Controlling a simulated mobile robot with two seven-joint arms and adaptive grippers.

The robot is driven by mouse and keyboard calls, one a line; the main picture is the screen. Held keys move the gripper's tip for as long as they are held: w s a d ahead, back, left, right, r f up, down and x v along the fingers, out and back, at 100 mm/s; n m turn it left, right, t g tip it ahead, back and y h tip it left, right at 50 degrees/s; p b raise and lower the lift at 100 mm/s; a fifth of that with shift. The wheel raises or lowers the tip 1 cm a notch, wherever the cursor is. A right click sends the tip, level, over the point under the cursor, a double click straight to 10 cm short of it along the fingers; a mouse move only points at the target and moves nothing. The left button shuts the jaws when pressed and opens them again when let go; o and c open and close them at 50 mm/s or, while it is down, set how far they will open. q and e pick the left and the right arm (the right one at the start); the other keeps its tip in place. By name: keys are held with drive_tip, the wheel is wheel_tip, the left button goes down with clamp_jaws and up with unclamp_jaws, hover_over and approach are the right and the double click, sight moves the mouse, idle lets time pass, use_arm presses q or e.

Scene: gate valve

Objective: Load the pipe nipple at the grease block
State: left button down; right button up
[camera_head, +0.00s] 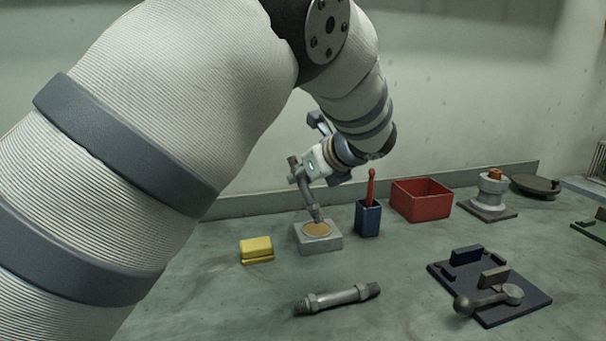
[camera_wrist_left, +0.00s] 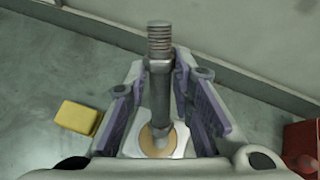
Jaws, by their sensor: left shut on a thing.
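My left gripper (camera_head: 307,182) is shut on the pipe nipple (camera_wrist_left: 159,85), a grey metal piece with a threaded end. The nipple stands slightly tilted between the purple-lined fingers (camera_wrist_left: 160,105) in the left wrist view. Its lower end (camera_head: 316,215) is at the tan round pad of the grease block (camera_head: 333,243), a pale square block on the bench. I cannot tell whether that end touches the pad. The block also shows below the nipple in the left wrist view (camera_wrist_left: 180,142). My right gripper is not in view.
A yellow block (camera_head: 256,250) lies left of the grease block, and a blue cup (camera_head: 368,219) with a red-handled tool stands right. A grey pipe piece (camera_head: 337,298) lies in front. Further right are a red bin (camera_head: 422,200), a valve part (camera_head: 488,195) and a dark fixture (camera_head: 490,286).

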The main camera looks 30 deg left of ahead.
sight(303, 182)
use_arm(q)
drive_tip(key=shift+f, duration=0.6)
idle(1.2)
drive_tip(key=shift+r, duration=3.55)
drive_tip(key=shift+f, duration=0.1)
